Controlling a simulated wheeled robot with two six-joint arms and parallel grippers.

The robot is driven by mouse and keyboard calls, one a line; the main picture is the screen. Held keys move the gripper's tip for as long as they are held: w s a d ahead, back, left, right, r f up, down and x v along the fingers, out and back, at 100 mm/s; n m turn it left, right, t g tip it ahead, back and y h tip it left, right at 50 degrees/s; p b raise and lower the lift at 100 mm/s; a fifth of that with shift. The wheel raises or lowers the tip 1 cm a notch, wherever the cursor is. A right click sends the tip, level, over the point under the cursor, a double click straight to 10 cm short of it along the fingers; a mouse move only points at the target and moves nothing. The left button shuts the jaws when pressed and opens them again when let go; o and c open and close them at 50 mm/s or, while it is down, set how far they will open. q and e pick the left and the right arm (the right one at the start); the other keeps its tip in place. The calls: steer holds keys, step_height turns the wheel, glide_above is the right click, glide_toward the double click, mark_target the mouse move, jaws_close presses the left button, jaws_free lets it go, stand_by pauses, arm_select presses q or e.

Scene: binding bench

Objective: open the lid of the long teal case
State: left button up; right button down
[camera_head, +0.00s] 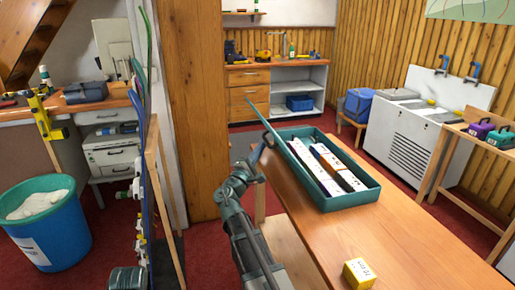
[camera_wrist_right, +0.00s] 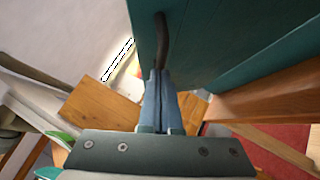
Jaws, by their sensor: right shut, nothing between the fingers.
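The long teal case (camera_head: 358,198) lies on the wooden bench. Its lid (camera_head: 272,140) is raised, tilted up along the case's left side and seen nearly edge-on. Several white and brown blocks lie inside the open case. My right gripper (camera_head: 264,139) is at the outer left side of the lid. In the right wrist view its blue fingers (camera_wrist_right: 160,82) are shut and empty, right by a dark handle (camera_wrist_right: 161,40) on the teal lid (camera_wrist_right: 205,35). I cannot tell whether the fingers touch the handle. My left gripper is not in view.
A small yellow box (camera_head: 358,273) stands on the bench top (camera_head: 420,225) near the front. The bench right of the case is clear. A tall wooden post (camera_head: 190,100) stands behind left, and a teal bin (camera_head: 45,222) is on the floor at left.

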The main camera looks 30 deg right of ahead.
steer(key=d+r+m+p, duration=0.1)
steer(key=p, duration=0.1)
steer(key=d+r+g+y+p, duration=0.1)
steer(key=r+p, duration=0.1)
steer(key=p, duration=0.1)
steer(key=s+d+r+m+p, duration=0.1)
steer(key=d+r+p, duration=0.1)
steer(key=p, duration=0.1)
steer(key=shift+s+d+r+m+g+y, duration=0.1)
steer(key=shift+r+m+g+y, duration=0.1)
steer(key=shift+m+g+y, duration=0.1)
steer(key=d, duration=0.1)
steer(key=d+r+p, duration=0.1)
steer(key=d+p, duration=0.1)
steer(key=shift+s+r, duration=0.15)
steer(key=shift+s, duration=0.2)
steer(key=shift+a, duration=0.1)
steer(key=shift+w+a, duration=0.1)
steer(key=shift+a, duration=0.1)
steer(key=a, duration=0.5)
glide_toward(273, 133)
steer(key=shift+w+a+r, duration=0.25)
steer(key=shift+w+r, duration=0.55)
steer(key=shift+w, duration=0.05)
